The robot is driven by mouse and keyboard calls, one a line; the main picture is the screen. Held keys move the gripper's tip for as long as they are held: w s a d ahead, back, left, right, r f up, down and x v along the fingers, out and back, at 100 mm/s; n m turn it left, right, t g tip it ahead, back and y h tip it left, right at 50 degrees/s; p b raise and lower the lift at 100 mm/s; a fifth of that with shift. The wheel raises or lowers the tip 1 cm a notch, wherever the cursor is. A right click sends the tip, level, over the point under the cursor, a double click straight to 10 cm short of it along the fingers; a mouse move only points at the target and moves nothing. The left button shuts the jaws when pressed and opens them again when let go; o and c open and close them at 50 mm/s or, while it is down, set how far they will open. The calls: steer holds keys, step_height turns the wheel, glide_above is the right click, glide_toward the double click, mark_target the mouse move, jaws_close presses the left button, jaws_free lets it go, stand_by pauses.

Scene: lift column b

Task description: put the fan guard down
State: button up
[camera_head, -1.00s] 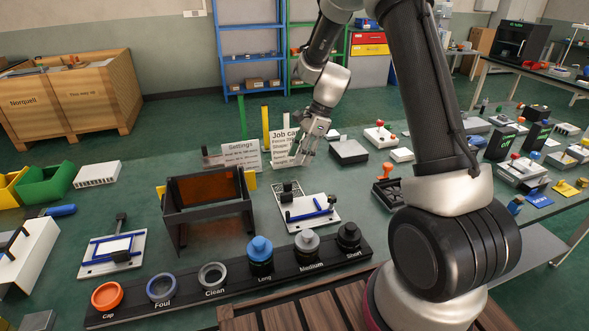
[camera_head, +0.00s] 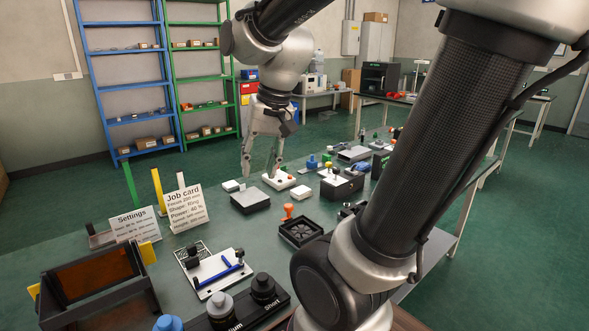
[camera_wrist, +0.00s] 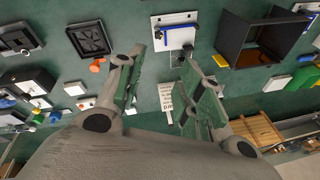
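The fan guard appears to be the black square frame with a round grille (camera_head: 301,230). It lies flat on the green table (camera_head: 216,207), left of my arm. In the wrist view the black frame (camera_wrist: 90,38) is at the upper left, apart from my fingers. My gripper (camera_head: 262,174) is raised over the far part of the table, pointing down. In the wrist view my gripper (camera_wrist: 162,60) has its fingers apart with nothing between them.
An orange-handled piece (camera_head: 289,211) stands beside the frame.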

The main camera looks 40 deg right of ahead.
steer(key=shift+o, duration=0.5)
steer(key=s+d+n+t+h, duration=0.1)
steer(key=s+n, duration=0.3)
steer(key=s, duration=0.4)
steer(key=shift+s+d+r+n, duration=0.2)
steer(key=shift+s+d+n, duration=0.15)
steer(key=shift+d, duration=0.55)
steer(key=n+g+y, duration=0.3)
steer(key=n+g, duration=0.3)
steer(key=n, duration=0.4)
glide_above(192, 246)
steer(key=s+d, duration=0.5)
steer(key=s, duration=0.1)
steer(key=f, duration=2.5)
steer(key=shift+w+a+f, duration=0.2)
steer(key=shift+w+f, duration=0.05)
steer(key=shift+f, duration=0.05)
steer(key=w+n, duration=0.1)
steer(key=n, duration=0.1)
steer(key=w+a+n+t, duration=0.1)
steer(key=w+n, duration=0.1)
steer(key=n, duration=0.1)
steer(key=w+a+n+t+y, duration=0.1)
steer(key=w+n, duration=0.1)
steer(key=n, duration=0.1)
steer(key=x, duration=0.7)
steer(key=shift+w+d, duration=0.15)
steer(key=shift+w, duration=0.2)
jaws_close()
